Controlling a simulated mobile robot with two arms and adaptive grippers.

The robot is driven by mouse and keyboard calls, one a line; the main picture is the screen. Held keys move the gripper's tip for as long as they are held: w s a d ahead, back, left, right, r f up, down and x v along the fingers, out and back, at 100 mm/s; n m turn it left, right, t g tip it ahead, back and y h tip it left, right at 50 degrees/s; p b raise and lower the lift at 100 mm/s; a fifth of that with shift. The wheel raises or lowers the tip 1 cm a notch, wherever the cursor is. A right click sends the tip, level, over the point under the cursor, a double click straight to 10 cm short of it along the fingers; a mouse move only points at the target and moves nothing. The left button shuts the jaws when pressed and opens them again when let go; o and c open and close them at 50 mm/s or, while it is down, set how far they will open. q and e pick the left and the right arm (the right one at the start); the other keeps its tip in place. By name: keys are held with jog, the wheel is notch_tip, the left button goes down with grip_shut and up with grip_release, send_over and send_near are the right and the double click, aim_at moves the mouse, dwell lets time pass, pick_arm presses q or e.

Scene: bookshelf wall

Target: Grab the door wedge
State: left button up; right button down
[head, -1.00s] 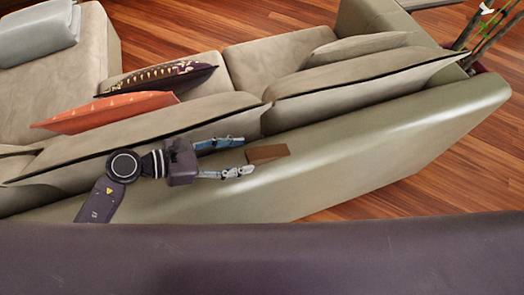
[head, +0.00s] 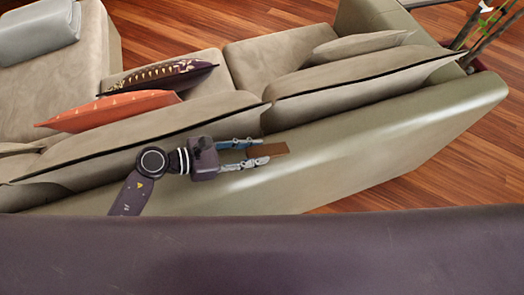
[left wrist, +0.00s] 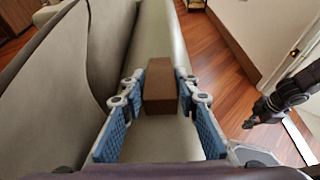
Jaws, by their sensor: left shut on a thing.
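The door wedge is a small brown block (head: 274,150) on the sofa's padded back ledge. In the left wrist view the wedge (left wrist: 160,87) sits between the two blue-padded fingers, towards their tips. My left gripper (head: 262,151) is shut on it, one finger along each side. The near finger hides part of the wedge in the head view. A dark arm, seemingly my right one, shows at the right of the left wrist view; its gripper end (left wrist: 262,112) is small, and its jaws cannot be made out.
The beige sofa's back ledge (head: 400,132) runs under the wedge. Beige back cushions (head: 350,80) stand close behind the left gripper. An orange pillow (head: 110,110) and a dark patterned pillow (head: 165,75) lie further left. Wooden floor (head: 440,160) is open at the right.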

pick_arm(q)
jog(key=shift+c, duration=1.4)
